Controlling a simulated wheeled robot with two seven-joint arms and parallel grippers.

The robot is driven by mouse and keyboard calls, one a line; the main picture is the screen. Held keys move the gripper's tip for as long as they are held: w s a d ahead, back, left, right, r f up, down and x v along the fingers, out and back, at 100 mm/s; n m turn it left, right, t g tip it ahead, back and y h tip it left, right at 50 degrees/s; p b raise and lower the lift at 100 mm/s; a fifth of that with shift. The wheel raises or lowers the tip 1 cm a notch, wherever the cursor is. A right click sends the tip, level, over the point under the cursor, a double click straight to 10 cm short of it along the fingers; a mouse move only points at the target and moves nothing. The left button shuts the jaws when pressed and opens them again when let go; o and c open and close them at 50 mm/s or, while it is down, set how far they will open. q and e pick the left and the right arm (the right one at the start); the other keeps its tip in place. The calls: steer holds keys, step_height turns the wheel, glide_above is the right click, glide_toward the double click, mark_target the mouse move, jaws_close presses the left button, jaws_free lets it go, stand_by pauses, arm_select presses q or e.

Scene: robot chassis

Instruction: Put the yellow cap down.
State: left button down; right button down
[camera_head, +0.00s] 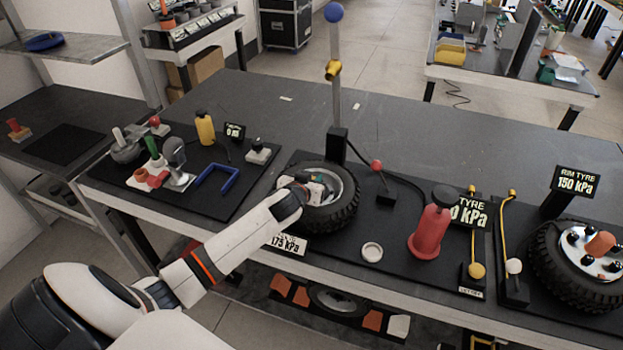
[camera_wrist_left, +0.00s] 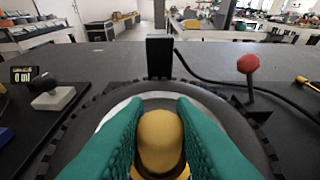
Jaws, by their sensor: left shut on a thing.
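The yellow cap (camera_wrist_left: 160,138) is between the two green fingers of my left gripper (camera_wrist_left: 160,145) in the left wrist view. My left gripper is shut on it. In the head view the left gripper (camera_head: 318,188) is over the middle of the black tyre (camera_head: 345,214), and the cap is hidden there by the hand. The tyre also shows around the fingers in the left wrist view (camera_wrist_left: 75,143). Whether the cap touches anything below it cannot be told. My right gripper is not in view.
A black post (camera_head: 337,146) with a tall pole stands behind the tyre. A red-knobbed lever (camera_head: 377,166) is to its right, then a red bottle-shaped thing (camera_head: 430,230). A small round white dish (camera_head: 372,252) lies front right. The rear table (camera_head: 430,150) is mostly clear.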

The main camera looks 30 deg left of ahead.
arm_select(q)
steer(key=shift+f, duration=0.15)
steer(key=c, duration=1.2)
jaws_free()
steer(key=shift+r, duration=0.2)
steer(key=v, duration=1.2)
steer(key=shift+b, duration=0.4)
